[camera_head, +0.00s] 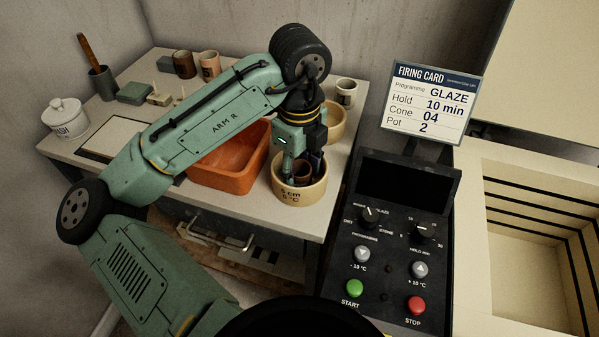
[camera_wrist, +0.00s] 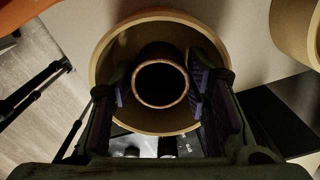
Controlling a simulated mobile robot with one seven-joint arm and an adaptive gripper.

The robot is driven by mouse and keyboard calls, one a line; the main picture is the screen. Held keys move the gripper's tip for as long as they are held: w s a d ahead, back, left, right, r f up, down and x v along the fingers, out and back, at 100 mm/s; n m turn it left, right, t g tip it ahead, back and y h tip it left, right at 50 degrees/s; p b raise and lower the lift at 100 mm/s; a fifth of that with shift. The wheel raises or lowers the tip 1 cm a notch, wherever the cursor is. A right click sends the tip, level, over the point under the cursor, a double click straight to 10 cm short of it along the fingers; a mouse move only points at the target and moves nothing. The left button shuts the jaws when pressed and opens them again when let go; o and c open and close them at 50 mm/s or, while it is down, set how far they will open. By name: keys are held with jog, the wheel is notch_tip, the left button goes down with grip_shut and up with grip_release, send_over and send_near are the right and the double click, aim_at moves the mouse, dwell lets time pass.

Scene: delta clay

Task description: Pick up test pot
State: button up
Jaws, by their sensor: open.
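The test pot (camera_head: 302,171), a small brown cup with a round rim, stands inside a tan bowl (camera_head: 299,193) marked "5 cm 0 °C" near the table's front right corner. In the wrist view the pot (camera_wrist: 162,84) shows from above, its dark mouth facing the camera, inside the wider bowl (camera_wrist: 108,62). My gripper (camera_head: 302,163) points down into the bowl, open, with one finger on each side of the pot. In the wrist view a gap shows at the left finger; the right finger is close to the pot, and contact there is unclear.
An orange bin (camera_head: 228,180) stands left of the bowl and a second tan bowl (camera_head: 335,120) behind it. A pale cup (camera_head: 346,93) and a lidded "WASH" jar (camera_head: 65,119) are on the table (camera_head: 240,217). The control panel (camera_head: 390,245) and open kiln (camera_head: 530,245) are right.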

jog(key=shift+f, duration=0.3)
jog(key=shift+c, duration=0.4)
jog(key=c, duration=0.7)
jog(key=shift+r, duration=0.2)
notch_tip(320, 180, up, 10)
jog(key=shift+f, duration=0.15)
